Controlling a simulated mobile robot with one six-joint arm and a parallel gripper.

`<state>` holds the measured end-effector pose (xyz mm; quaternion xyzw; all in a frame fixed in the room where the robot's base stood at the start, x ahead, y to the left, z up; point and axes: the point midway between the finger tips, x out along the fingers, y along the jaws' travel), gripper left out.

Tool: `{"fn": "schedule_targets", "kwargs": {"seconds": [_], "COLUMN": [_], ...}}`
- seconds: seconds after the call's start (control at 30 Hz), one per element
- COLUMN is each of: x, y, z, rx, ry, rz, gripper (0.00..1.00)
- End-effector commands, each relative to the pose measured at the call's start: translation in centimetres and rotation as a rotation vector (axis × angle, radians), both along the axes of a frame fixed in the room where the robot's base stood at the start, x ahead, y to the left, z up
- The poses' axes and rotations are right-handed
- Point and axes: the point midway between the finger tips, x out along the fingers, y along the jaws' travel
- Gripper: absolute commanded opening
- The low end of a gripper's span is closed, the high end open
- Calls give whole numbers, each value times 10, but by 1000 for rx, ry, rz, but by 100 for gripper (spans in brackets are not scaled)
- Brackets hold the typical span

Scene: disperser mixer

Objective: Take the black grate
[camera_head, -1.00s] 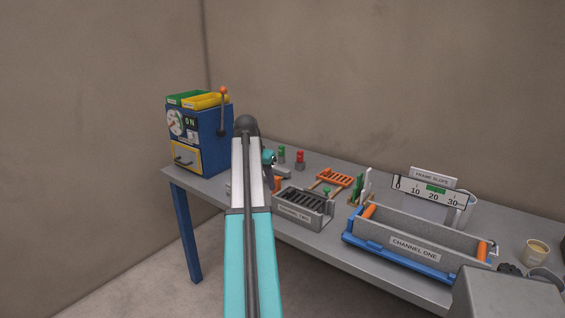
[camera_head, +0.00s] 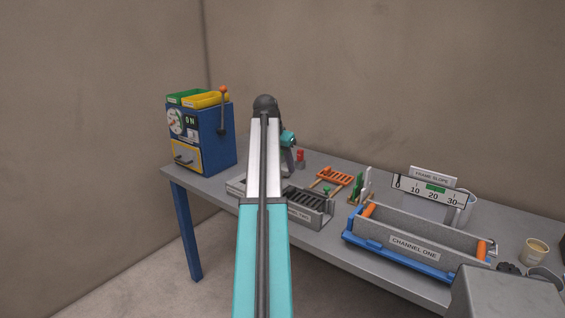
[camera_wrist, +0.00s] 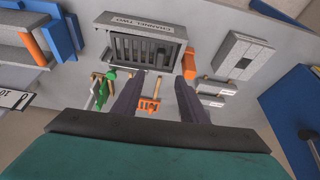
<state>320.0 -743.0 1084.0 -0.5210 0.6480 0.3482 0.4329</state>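The black grate (camera_head: 305,196) is a dark slotted panel set in the grey box labelled CHANNEL TWO (camera_head: 318,218). My arm hides part of the box in the head view. In the wrist view the black grate (camera_wrist: 147,50) shows at the upper middle, inside the box's grey rim (camera_wrist: 180,34). My gripper (camera_wrist: 160,77) is open and empty there. In the head view my gripper is mostly hidden behind my arm.
An orange grate (camera_head: 334,178) lies behind the box. It shows between my fingers in the wrist view (camera_wrist: 148,105). A blue machine (camera_head: 212,140) stands at the table's left end.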

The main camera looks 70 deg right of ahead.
Motion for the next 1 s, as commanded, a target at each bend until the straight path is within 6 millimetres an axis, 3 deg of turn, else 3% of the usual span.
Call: {"fn": "schedule_targets", "kwargs": {"seconds": [1.0], "x": [-10], "y": [-44], "z": [-109], "rx": [0], "ry": [0], "rz": [0], "gripper": [39]}}
